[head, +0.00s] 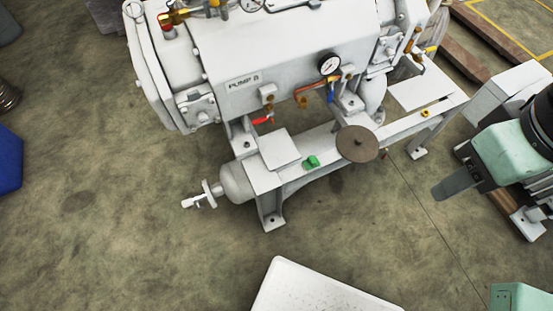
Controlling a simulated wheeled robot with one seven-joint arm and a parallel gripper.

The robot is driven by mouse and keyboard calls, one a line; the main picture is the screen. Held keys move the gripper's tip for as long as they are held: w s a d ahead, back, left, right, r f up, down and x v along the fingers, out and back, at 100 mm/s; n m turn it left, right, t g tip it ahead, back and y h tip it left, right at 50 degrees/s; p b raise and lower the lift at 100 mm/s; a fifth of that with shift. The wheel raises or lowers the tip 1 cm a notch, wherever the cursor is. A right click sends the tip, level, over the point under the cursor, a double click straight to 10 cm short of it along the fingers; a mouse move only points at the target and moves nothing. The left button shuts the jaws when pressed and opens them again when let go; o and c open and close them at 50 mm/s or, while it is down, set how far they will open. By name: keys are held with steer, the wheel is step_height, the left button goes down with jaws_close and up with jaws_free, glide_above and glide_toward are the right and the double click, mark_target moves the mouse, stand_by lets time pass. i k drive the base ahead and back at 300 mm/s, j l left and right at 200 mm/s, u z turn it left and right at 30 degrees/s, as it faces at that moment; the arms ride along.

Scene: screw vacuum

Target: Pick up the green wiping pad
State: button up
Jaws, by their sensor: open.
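The green wiping pad (311,162) is a small bright green block. It lies on the white base frame (322,145) of the pump, between a square light plate and a brown disc. Nothing covers it. My arm comes in from the right edge, mint green and black. The dark grey end of my gripper (455,184) shows at the right, pointing left, well to the right of the pad and apart from it. It is open, and no object is seen in it.
The white pump (290,60), labelled PUMP B, rises behind the pad, with a gauge (329,65) and coloured valve handles. The brown disc (357,144) is close right of the pad. A white panel (320,290) is at the bottom. Floor in front of the pump is mostly clear.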

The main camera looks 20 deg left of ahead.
mark_target(312, 164)
steer(key=u, duration=0.8)
steer(key=i+l+z, duration=0.15)
steer(key=i+z, duration=0.15)
steer(key=i, duration=0.25)
